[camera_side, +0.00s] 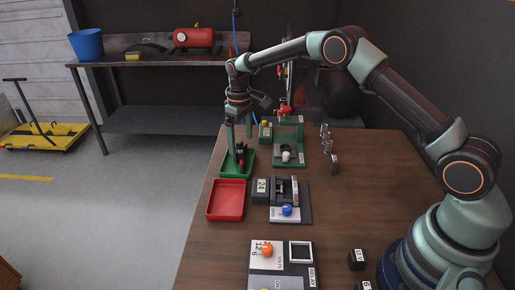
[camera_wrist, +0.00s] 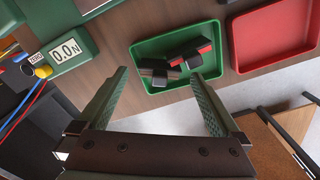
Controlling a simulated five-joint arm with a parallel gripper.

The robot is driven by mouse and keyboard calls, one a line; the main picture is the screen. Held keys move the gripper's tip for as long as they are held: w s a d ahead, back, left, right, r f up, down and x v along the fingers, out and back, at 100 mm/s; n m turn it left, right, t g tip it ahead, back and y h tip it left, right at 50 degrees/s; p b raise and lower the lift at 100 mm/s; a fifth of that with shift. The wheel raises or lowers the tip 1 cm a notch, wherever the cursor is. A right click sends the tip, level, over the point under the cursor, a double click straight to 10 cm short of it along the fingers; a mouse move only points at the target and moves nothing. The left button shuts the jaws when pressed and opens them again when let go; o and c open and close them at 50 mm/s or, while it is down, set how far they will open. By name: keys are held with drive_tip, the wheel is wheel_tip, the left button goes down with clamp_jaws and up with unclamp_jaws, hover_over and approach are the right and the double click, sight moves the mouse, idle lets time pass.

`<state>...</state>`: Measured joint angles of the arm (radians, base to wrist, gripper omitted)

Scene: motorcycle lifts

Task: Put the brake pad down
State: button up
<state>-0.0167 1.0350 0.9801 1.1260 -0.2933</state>
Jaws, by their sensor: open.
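Black and red brake pads (camera_wrist: 188,50) lie in a loose pile in the green tray (camera_wrist: 148,49). In the side view the pads (camera_side: 241,157) show dark in the green tray (camera_side: 234,174), partly behind my fingers. My gripper (camera_wrist: 160,75) is open, with its two green fingers wide apart and nothing held between them. In the side view my gripper (camera_side: 239,138) points down at the green tray. I cannot tell which pad is the one named, nor the exact height of the fingertips over the tray.
An empty red tray (camera_side: 226,200) sits beside the green one. A green test stand (camera_side: 288,142) with a force display (camera_wrist: 66,50) stands nearby. A fixture with a blue ball (camera_side: 287,210), a board with an orange ball (camera_side: 267,249) and small metal cylinders (camera_side: 326,138) occupy the table.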

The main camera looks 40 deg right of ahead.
wheel_tip(320, 180, up, 11)
wheel_tip(320, 180, up, 7)
drive_tip(key=t, duration=0.1)
hover_over(241, 142)
drive_tip(key=s, duration=0.4)
drive_tip(key=s+r+m+t, duration=0.2)
drive_tip(key=s+r, duration=0.3)
drive_tip(key=s, duration=0.3)
drive_tip(key=s+f+m+t, duration=0.1)
drive_tip(key=s+f+t, duration=0.1)
drive_tip(key=s, duration=1.3)
drive_tip(key=shift+d+f+m+t, duration=0.3)
drive_tip(key=shift+d+f, duration=0.15)
drive_tip(key=shift+f, duration=0.25)
